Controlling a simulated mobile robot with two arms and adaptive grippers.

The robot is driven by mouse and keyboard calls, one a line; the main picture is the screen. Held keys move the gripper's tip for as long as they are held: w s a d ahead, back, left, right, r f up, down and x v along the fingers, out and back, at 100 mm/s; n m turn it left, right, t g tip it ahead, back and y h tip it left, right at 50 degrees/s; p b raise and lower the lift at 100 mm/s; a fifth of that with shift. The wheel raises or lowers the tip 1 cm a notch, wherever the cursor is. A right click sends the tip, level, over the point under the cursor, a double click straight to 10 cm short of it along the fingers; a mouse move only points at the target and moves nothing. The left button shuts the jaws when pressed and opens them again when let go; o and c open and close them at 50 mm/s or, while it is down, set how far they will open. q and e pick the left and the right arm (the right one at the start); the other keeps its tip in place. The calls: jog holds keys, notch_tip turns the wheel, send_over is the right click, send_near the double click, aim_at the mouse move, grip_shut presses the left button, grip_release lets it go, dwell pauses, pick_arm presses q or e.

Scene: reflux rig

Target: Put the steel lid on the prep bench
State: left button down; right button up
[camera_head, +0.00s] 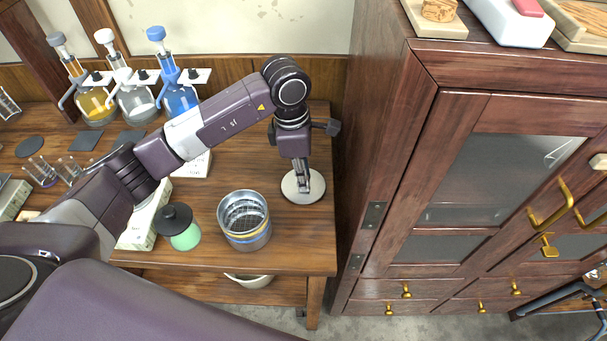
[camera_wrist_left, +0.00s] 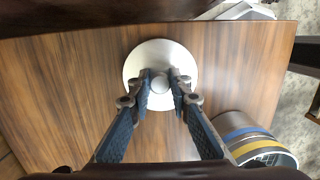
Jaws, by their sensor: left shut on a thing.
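The steel lid (camera_head: 290,192) is a pale round disc at the right end of the wooden prep bench (camera_head: 288,246). My left gripper (camera_head: 303,184) points down over it. In the left wrist view, my left gripper (camera_wrist_left: 160,84) is shut on the small knob at the middle of the lid (camera_wrist_left: 157,50). The lid looks level and lies on the bench top or very close above it; I cannot tell which. The open steel pot (camera_head: 245,236) stands to the left of the lid, apart from it, with wire mesh inside. My right gripper is not in view.
A green jar with a black top (camera_head: 184,230) stands left of the pot. Flasks with yellow, clear and blue contents (camera_head: 180,98) stand at the back left. A tall wooden cabinet (camera_head: 390,170) rises just right of the bench. Bare wood lies in front of the lid.

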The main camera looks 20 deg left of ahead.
pick_arm(q)
jog(key=c, duration=1.8)
grip_release()
jog(key=shift+o, duration=0.2)
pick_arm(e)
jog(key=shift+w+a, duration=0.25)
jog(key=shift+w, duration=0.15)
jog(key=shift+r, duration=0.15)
pick_arm(q)
notch_tip(320, 180, up, 12)
jog(key=a+b, duration=0.1)
jog(key=b, duration=0.1)
jog(key=shift+s+a, duration=0.15)
jog(key=shift+a, duration=0.1)
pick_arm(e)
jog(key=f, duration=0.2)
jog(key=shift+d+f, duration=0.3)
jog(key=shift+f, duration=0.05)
